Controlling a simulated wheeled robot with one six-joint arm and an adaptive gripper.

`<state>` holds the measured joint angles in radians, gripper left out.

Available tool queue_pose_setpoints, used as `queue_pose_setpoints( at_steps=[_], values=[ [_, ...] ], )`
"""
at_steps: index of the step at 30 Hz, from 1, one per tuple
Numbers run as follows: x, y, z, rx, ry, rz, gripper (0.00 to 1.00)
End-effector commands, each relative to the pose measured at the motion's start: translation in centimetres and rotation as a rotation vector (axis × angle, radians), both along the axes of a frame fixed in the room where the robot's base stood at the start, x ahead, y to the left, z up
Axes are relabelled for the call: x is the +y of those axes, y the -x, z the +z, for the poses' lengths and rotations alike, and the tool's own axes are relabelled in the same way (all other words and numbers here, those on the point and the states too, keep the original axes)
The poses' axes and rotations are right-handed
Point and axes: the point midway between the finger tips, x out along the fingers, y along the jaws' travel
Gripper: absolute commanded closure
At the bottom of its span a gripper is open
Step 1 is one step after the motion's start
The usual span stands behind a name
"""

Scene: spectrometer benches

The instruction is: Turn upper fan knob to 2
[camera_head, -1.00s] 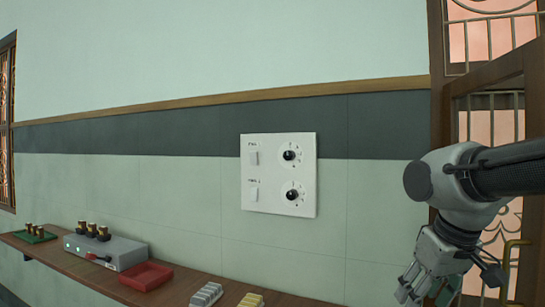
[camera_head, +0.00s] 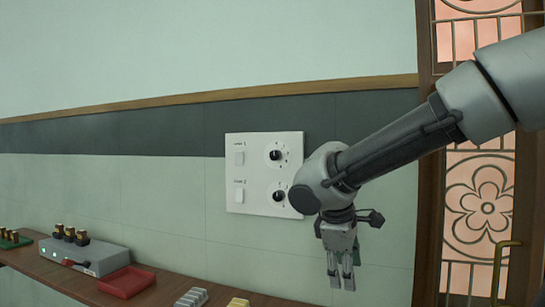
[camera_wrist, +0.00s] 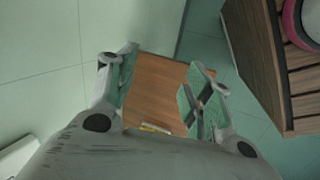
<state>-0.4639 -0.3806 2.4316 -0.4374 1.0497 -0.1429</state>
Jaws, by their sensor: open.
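The white switch panel (camera_head: 258,200) is on the wall near the middle of the head view, with two rocker switches on its left and two dark round knobs on its right. The upper fan knob (camera_head: 275,155) is in plain view; its setting is too small to read. The lower knob (camera_head: 279,195) is close beside my arm's wrist in the picture. My gripper (camera_head: 343,283) hangs pointing down, right of and below the panel. In the wrist view my gripper (camera_wrist: 160,85) is open, with nothing between its fingers. A white corner at lower left of that view may be the panel.
A wooden shelf (camera_head: 60,283) runs along the wall below, bearing a grey box (camera_head: 95,258), a red tray (camera_head: 127,282) and small grey and yellow blocks (camera_head: 190,298). A door with a flower grille (camera_head: 480,207) stands at right. The wall around the panel is clear.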

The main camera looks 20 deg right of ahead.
Motion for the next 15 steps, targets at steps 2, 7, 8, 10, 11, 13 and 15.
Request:
queue_pose_setpoints(
  at_steps=[2, 7, 8, 10, 11, 13, 15],
  values=[
    [1.7, -3.6, 1.6, 0.026, 0.203, 0.236, 0.49],
    [7.6, -12.6, 9.3, 0.076, 0.818, 0.802, 0.49],
    [8.8, -13.9, 11.0, 0.087, 0.931, 0.878, 0.49],
    [11.2, -16.0, 15.0, 0.126, 1.182, 1.009, 0.49],
    [12.1, -16.5, 16.6, 0.147, 1.281, 1.049, 0.49],
    [13.6, -17.3, 20.1, 0.212, 1.486, 1.111, 0.49],
    [14.3, -17.4, 22.3, 0.282, 1.62, 1.144, 0.49]
  ],
)
